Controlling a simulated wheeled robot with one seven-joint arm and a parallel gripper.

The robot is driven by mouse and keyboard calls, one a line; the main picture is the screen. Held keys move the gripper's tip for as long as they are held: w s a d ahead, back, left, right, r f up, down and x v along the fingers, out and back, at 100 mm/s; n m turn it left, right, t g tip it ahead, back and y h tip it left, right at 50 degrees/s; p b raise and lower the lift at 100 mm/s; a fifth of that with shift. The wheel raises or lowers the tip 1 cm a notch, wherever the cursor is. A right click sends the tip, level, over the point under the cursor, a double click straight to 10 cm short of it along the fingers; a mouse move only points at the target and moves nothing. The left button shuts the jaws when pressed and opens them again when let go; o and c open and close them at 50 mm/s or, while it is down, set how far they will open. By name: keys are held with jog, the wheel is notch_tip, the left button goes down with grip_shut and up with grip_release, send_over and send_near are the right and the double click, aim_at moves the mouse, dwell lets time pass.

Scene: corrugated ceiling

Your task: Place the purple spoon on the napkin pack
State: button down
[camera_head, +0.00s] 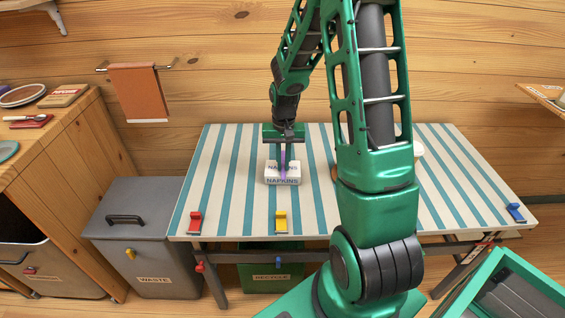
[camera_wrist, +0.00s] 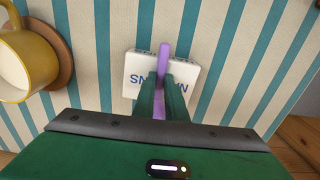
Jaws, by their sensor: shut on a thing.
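The napkin pack (camera_head: 291,179) is a white block with dark "NAPKINS" lettering, lying on the striped table. In the wrist view the napkin pack (camera_wrist: 134,80) shows behind my fingers. My gripper (camera_head: 282,160) is over the pack, pointing down, and is shut on the purple spoon (camera_head: 283,171). In the wrist view the purple spoon (camera_wrist: 164,50) stands out past the fingertips of my gripper (camera_wrist: 166,84) and crosses the pack. I cannot tell whether the spoon touches the pack. Part of the spoon is hidden between the fingers.
The striped table (camera_head: 231,180) is mostly clear left of the pack. Red (camera_head: 195,222), yellow (camera_head: 281,222) and blue (camera_head: 515,212) clips sit along its front edge. A grey waste bin (camera_head: 140,225) stands left.

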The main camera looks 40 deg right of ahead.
aim_at(283, 167)
jog(key=c, duration=1.8)
grip_release()
jog(key=shift+f, duration=0.1)
notch_tip(283, 167, up, 11)
jog(key=s+a+r, duration=0.1)
jog(key=s+r, duration=0.1)
jog(key=s, duration=0.7)
jog(key=s+r, duration=0.3)
jog(key=s, duration=0.7)
jog(key=s+a+r, duration=0.1)
jog(key=s+r, duration=0.2)
jog(key=s, duration=0.6)
jog(key=shift+s+a+r, duration=0.25)
jog(key=shift+s+a, duration=0.1)
jog(key=shift+s, duration=0.05)
